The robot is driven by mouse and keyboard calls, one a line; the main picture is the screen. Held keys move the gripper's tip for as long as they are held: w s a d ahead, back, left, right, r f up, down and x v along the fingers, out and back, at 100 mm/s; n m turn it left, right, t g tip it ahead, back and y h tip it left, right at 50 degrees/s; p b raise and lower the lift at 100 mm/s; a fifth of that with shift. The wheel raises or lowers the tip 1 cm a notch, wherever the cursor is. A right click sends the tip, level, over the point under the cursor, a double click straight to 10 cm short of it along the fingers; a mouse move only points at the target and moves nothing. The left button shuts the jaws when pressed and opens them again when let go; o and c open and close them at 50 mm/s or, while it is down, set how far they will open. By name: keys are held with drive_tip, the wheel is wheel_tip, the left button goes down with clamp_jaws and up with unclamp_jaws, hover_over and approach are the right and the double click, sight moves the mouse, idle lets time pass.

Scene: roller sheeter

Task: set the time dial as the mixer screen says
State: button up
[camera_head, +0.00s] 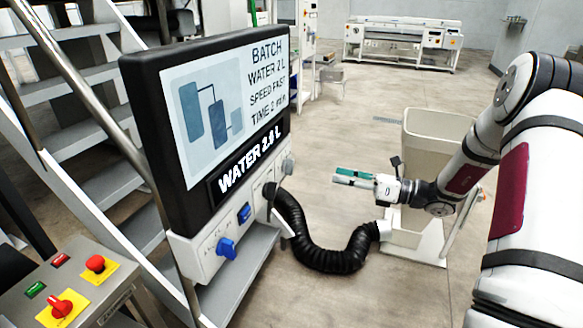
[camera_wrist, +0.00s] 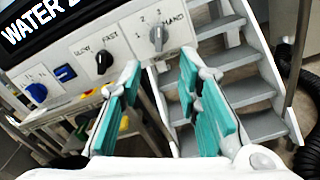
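The mixer screen (camera_head: 240,100) reads BATCH, WATER 2 L, SPEED FAST and a TIME line in minutes whose number is too small to read surely. The time dial (camera_wrist: 157,38) is a grey knob on a white plate, with small numbers and HAND around it. Its grip stands roughly upright in the wrist view; the exact mark it points at is unclear. In the head view the dial (camera_head: 287,165) is small at the panel's right end. My gripper (camera_head: 352,177) is to the right of the panel, apart from it. In the wrist view its teal fingers (camera_wrist: 160,75) are spread and empty, below the dial.
Grey stairs (camera_head: 110,190) stand behind. A beige bin (camera_head: 435,140) stands near my arm.

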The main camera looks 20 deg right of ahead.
sight(293, 167)
drive_tip(key=x, duration=1.3)
drive_tip(key=shift+p, duration=0.4)
drive_tip(key=shift+a, duration=0.1)
clamp_jaws()
